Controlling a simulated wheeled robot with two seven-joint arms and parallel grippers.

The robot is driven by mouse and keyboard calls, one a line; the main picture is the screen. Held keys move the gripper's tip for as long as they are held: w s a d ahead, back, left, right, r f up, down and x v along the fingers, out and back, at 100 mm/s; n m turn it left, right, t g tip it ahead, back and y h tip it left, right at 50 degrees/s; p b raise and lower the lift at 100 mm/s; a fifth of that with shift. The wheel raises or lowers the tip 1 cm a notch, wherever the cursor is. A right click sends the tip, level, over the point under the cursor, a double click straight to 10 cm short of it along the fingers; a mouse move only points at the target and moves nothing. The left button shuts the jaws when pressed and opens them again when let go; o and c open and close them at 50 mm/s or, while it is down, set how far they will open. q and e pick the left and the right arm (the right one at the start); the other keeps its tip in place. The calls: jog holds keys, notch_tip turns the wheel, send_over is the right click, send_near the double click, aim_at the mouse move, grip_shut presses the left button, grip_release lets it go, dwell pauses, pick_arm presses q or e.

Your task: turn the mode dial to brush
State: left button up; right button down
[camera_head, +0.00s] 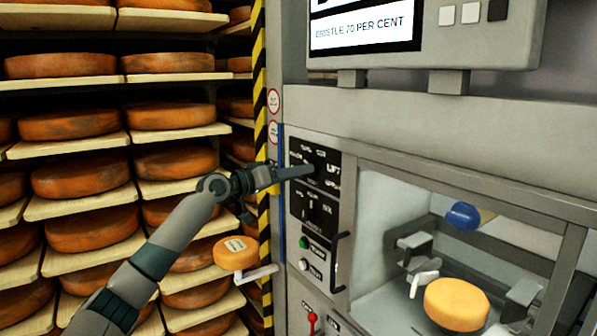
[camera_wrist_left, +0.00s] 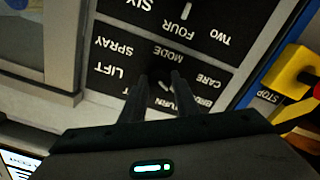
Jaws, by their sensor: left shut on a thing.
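The mode dial (camera_wrist_left: 164,82) sits on a black panel (camera_head: 329,160) on the machine's front. In the left wrist view its panel appears upside down, with MODE, LIFT, SPRAY, CARE and TURN readable and one partly hidden label that seems to begin with BR. My left gripper (camera_head: 308,171) reaches in from the left and is shut on the dial. In the left wrist view its two dark fingers (camera_wrist_left: 152,95) stand on either side of the knob. They hide much of the dial, so I cannot tell where it points. My right gripper is not in view.
A second dial panel (camera_head: 315,212) lies below, with green (camera_head: 304,243) and white buttons under it. A handle (camera_head: 338,262) juts out beside them. A yellow stop box (camera_wrist_left: 293,75) shows in the wrist view. Cheese shelves (camera_head: 80,145) fill the left. A cheese (camera_head: 456,304) sits behind the window.

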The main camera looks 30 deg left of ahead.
pick_arm(q)
jog(key=shift+r+n, duration=0.15)
jog(key=shift+n, duration=0.25)
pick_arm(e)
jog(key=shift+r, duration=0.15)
pick_arm(q)
jog(key=o, duration=1)
pick_arm(e)
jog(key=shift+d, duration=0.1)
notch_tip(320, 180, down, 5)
jog(key=b, duration=0.5)
pick_arm(q)
jog(key=shift+b+v, duration=2)
jog(key=shift+v, duration=6.75)
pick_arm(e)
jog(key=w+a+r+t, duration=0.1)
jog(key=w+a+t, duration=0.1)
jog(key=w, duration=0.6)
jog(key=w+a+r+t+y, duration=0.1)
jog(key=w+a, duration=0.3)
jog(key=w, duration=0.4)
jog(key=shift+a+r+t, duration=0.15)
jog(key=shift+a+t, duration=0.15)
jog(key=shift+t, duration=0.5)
